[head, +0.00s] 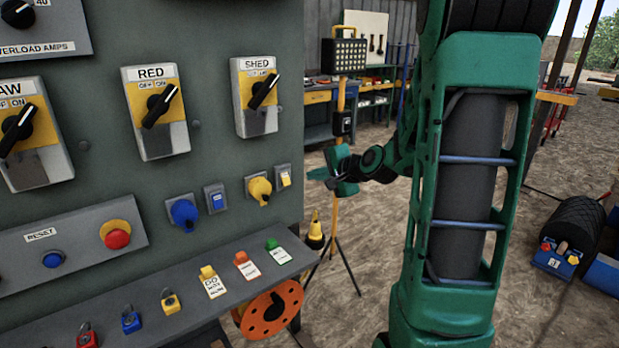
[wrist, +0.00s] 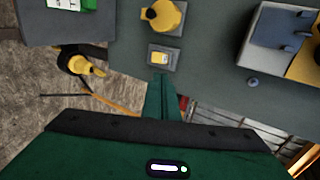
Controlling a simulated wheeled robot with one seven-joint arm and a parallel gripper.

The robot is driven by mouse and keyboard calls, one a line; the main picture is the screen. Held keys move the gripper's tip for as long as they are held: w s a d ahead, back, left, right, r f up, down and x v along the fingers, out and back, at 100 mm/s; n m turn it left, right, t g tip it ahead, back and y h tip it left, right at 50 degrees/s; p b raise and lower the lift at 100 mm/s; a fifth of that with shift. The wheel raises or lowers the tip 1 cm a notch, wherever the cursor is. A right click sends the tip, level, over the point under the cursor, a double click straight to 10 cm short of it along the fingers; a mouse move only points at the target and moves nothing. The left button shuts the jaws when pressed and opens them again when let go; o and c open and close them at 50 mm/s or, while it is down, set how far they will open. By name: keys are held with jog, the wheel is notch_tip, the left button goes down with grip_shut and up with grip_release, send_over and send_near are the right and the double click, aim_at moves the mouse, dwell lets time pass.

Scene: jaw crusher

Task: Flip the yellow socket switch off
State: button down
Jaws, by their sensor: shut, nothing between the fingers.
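The yellow socket switch (head: 284,178) is a small yellow rocker on a grey plate, near the right edge of the green-grey panel. It is just right of the round yellow socket (head: 259,189). My gripper (head: 318,174) is shut and empty, to the right of the switch and apart from it in the head view. In the wrist view the switch (wrist: 160,57) lies just beyond my gripper's fingertips (wrist: 160,82), with the yellow socket (wrist: 163,16) above it. Whether the fingertips touch the switch plate cannot be told. The rocker's tilt is too small to read.
A blue socket (head: 184,213) and blue switch (head: 216,198) sit left of the yellow pair. The SHED rotary switch box (head: 256,97) juts out above. A shelf with padlocks and tags (head: 205,284) sticks out below. Open ground lies right of the panel.

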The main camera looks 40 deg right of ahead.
aim_at(286, 182)
jog(key=shift+f, duration=0.1)
jog(key=shift+s+f, duration=0.2)
jog(key=shift+f, duration=0.25)
jog(key=shift+f, duration=0.1)
jog(key=shift+a, duration=0.1)
dwell(0.4)
jog(key=x, duration=1.4)
jog(key=shift+w+f, duration=0.1)
jog(key=shift+r, duration=0.2)
